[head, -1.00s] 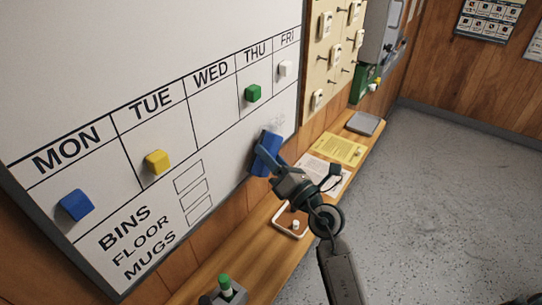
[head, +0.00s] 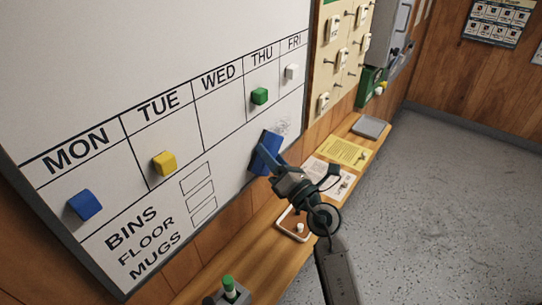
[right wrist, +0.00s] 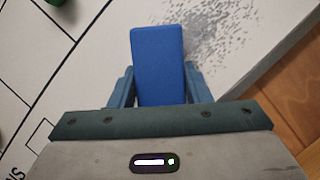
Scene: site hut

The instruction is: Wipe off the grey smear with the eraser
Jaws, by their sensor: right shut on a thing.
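My right gripper (head: 268,165) is shut on the blue eraser (head: 266,148), which is at the lower right part of the whiteboard (head: 226,45). The right wrist view shows the eraser (right wrist: 158,62) between the two fingers, lying close against the board; whether it touches I cannot tell. The grey smear (head: 283,126) is a speckled patch on the board below the THU and FRI columns. In the right wrist view the smear (right wrist: 208,32) lies beside and above the eraser's right side, and the eraser may hide part of it. My left gripper is not in view.
Magnets sit on the board: blue (head: 85,205), yellow (head: 164,163), green (head: 260,96) and white (head: 291,72). Open floor lies right.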

